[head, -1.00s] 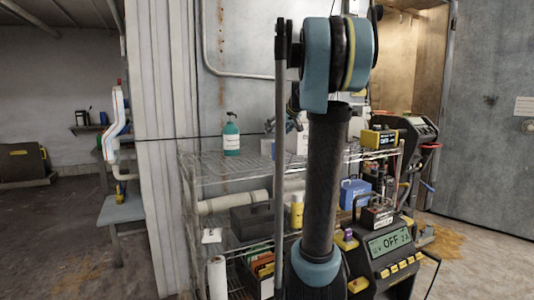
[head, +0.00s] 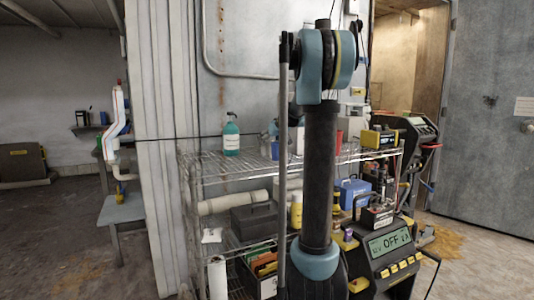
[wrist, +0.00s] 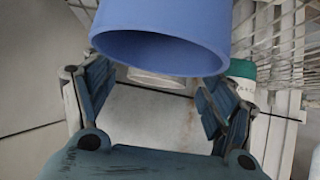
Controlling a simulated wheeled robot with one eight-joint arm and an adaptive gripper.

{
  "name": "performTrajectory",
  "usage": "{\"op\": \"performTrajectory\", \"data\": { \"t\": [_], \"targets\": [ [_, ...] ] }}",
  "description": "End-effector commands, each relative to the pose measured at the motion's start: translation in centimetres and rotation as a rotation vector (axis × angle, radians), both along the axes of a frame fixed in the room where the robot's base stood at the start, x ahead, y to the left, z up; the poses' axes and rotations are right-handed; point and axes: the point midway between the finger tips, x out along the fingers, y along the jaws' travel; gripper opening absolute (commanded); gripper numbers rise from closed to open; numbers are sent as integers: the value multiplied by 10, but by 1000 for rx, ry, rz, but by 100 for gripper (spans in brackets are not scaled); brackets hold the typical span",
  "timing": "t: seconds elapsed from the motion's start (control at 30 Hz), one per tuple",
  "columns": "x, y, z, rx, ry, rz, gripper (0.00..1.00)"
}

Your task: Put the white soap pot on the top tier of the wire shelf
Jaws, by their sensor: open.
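The wire shelf (head: 215,172) stands ahead in the head view, its top tier partly hidden behind my arm. I cannot identify the white soap pot for sure in either view. In the wrist view, a pale rounded object (wrist: 160,79) shows just below the rim of a large blue cylinder (wrist: 165,35); I cannot tell whether it is the pot. My gripper (wrist: 156,96) is open, with its fingers apart on either side of that pale object. The blue cylinder fills the top of the view, very near the camera.
A teal pump bottle (head: 231,135) stands at the top tier's left part. A yellow-and-black device (head: 378,138) sits at its right end. A white container with a teal cap (wrist: 243,75) is right of my fingers. A large meter (head: 385,255) stands in front of the shelf's right side.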

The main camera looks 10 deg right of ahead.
Motion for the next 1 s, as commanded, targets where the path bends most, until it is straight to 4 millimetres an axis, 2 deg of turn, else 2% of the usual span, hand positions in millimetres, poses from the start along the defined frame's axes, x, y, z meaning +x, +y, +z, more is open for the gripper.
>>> {"op": "performTrajectory", "data": {
  "t": [0.13,0.3,0.53,0.57,0.77,1.0],
  "targets": [
    [14,4,-15,0,0,1,77],
    [26,7,-25,-1,0,1,77],
    [27,8,-26,0,0,0,77],
    [27,8,-26,0,0,0,75],
    [27,8,-26,0,0,0,30],
    [27,8,-26,0,0,0,25]
  ]
}}
